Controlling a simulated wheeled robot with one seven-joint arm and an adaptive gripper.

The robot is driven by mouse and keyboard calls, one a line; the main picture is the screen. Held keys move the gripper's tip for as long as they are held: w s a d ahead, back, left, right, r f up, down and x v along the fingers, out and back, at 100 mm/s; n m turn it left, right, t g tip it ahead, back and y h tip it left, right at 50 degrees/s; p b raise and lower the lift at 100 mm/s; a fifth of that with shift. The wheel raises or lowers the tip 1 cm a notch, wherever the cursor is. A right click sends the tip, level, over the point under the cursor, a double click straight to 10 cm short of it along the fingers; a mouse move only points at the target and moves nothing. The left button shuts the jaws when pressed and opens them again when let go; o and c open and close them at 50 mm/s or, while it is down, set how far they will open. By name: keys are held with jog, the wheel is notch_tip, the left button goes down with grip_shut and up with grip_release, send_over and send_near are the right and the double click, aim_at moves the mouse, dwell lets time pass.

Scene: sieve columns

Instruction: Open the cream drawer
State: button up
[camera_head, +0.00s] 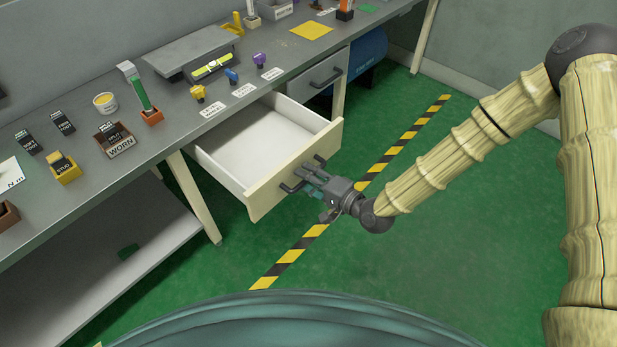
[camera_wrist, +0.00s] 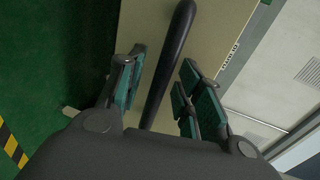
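The cream drawer (camera_head: 262,196) is pulled well out from under the grey bench, and its white inside looks empty. Its dark bar handle (camera_head: 289,188) is on the front panel, partly hidden by my gripper (camera_head: 312,175). In the wrist view the handle (camera_wrist: 174,50) runs between the two green-padded fingers of my gripper (camera_wrist: 163,95). A gap shows on each side of the bar, so the fingers are open around it and not clamped. The cream front panel (camera_wrist: 220,35) lies just beyond the fingers.
A closed grey drawer (camera_head: 318,76) is to the right under the bench (camera_head: 180,110). Blocks, tools and labels lie on the benchtop. A lower shelf (camera_head: 110,260) is at left. The green floor with a striped line (camera_head: 400,145) is clear in front.

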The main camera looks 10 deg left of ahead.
jog(key=v, duration=1.2)
dwell(0.6)
jog(key=s+d+f+n+g+h, duration=0.1)
jog(key=s+d+f+g+h, duration=0.2)
jog(key=s+f, duration=0.4)
jog(key=s+d+f+n+g+h, duration=0.15)
jog(key=s+d+f+h, duration=0.3)
jog(key=f, duration=0.45)
jog(key=s+d+f+n+g+h, duration=0.2)
jog(key=s+d+h, duration=0.1)
jog(key=s+d, duration=0.45)
jog(key=s+d+f+n+g+h, duration=0.1)
jog(key=s+d+f+h, duration=0.2)
jog(key=s+d, duration=0.4)
notch_tip(320, 180, up, 21)
jog(key=d+p, duration=0.1)
jog(key=p, duration=2)
jog(key=shift+d, duration=0.35)
